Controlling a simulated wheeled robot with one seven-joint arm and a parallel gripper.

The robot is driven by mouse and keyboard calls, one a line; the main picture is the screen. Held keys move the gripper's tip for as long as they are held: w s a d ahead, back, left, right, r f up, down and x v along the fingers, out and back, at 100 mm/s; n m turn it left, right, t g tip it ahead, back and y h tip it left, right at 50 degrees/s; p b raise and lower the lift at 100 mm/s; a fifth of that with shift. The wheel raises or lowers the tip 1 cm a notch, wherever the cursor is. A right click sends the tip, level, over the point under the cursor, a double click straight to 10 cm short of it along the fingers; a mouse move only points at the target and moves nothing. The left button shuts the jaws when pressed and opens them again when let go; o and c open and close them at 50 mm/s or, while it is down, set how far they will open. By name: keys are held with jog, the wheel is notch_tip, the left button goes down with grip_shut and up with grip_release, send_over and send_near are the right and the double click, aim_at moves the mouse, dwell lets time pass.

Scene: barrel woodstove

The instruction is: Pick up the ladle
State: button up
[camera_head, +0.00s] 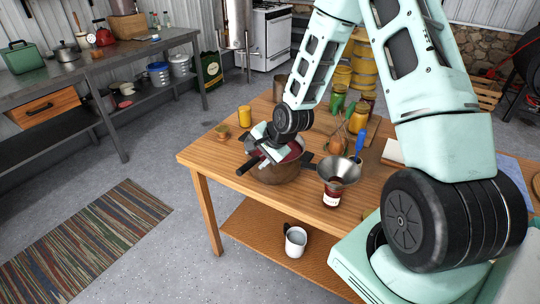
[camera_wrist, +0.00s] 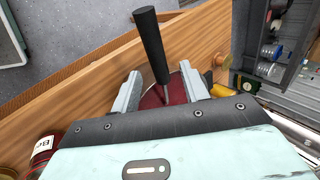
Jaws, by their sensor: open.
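A black handle (camera_wrist: 151,45), which appears to be the ladle's, slants up between the fingers of my gripper (camera_wrist: 163,92) in the wrist view. In the head view the handle (camera_head: 245,167) sticks out to the left over a brown bowl (camera_head: 278,176) with a dark red inside. The ladle's cup is not clearly visible. My gripper (camera_head: 262,155) is open, low over the bowl, with a finger on each side of the handle. I cannot tell whether either finger touches it.
The bowl stands on a wooden table (camera_head: 215,152). To its right are a metal funnel (camera_head: 340,171) on a red jar (camera_head: 331,197), a blue-handled utensil (camera_head: 360,143) and several jars. A yellow jar (camera_head: 244,116) stands behind left. A white mug (camera_head: 295,241) is on the lower shelf.

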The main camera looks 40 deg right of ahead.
aim_at(254, 160)
jog(key=shift+p+x, duration=0.65)
jog(key=shift+x, duration=1.7)
jog(key=shift+s, duration=0.1)
grip_shut()
